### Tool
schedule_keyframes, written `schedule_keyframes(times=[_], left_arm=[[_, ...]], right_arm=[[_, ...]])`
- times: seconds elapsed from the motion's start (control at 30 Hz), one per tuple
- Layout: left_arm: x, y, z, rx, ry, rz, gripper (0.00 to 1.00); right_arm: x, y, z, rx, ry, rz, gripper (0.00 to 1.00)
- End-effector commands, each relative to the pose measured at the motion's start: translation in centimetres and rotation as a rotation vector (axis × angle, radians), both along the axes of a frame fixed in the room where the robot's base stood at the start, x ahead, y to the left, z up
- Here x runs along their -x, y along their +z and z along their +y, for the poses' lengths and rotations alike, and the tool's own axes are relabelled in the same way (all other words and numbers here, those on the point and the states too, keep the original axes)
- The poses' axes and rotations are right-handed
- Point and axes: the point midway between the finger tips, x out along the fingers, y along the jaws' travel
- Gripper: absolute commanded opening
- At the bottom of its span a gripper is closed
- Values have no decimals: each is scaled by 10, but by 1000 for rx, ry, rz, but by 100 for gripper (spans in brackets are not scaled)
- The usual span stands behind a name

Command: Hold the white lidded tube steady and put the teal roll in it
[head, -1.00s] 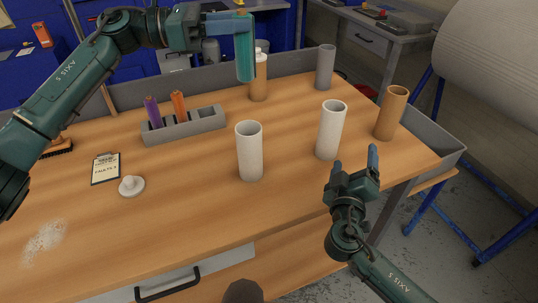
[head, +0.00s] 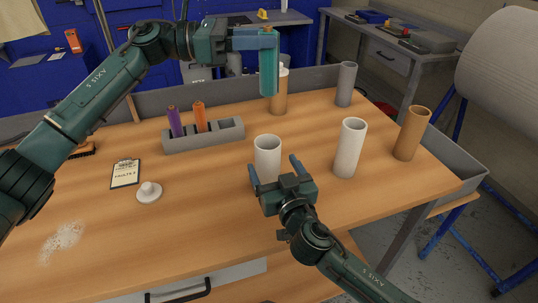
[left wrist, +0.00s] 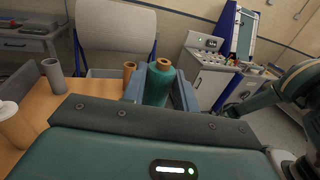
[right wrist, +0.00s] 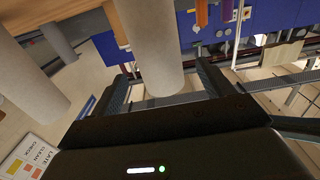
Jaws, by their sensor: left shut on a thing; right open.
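My left gripper (head: 268,40) is shut on the teal roll (head: 269,72) and holds it upright, high above the back of the table. The roll also shows between the fingers in the left wrist view (left wrist: 158,86). An open-topped white tube (head: 267,147) stands upright near the table's middle. A loose white lid with a knob (head: 149,193) lies at the left front. My right gripper (head: 274,168) is open, fingers pointing at this tube, its lower part hidden behind the gripper. In the right wrist view the tube (right wrist: 153,45) shows between the spread fingers; contact cannot be told.
A second white tube (head: 349,148), a brown tube (head: 411,134) and a grey tube (head: 346,85) stand to the right. A white-topped brown container (head: 280,95) stands at the back. A grey rack (head: 225,130) holds a purple and an orange roll. A clipboard (head: 125,173) lies left.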

Motion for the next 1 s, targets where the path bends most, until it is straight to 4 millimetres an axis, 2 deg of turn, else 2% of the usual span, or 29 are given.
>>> schedule_keyframes(times=[0.1,0.3,0.7,1.0], left_arm=[[0,0,0,0,0,0,7],[0,0,0,0,0,0,7],[0,0,0,0,0,0,7],[0,0,0,0,0,0,7]], right_arm=[[-21,1,7,2,-1,-2,80],[-43,0,14,2,0,-1,80],[-49,0,16,1,0,1,80],[-49,0,16,1,-1,1,56]])
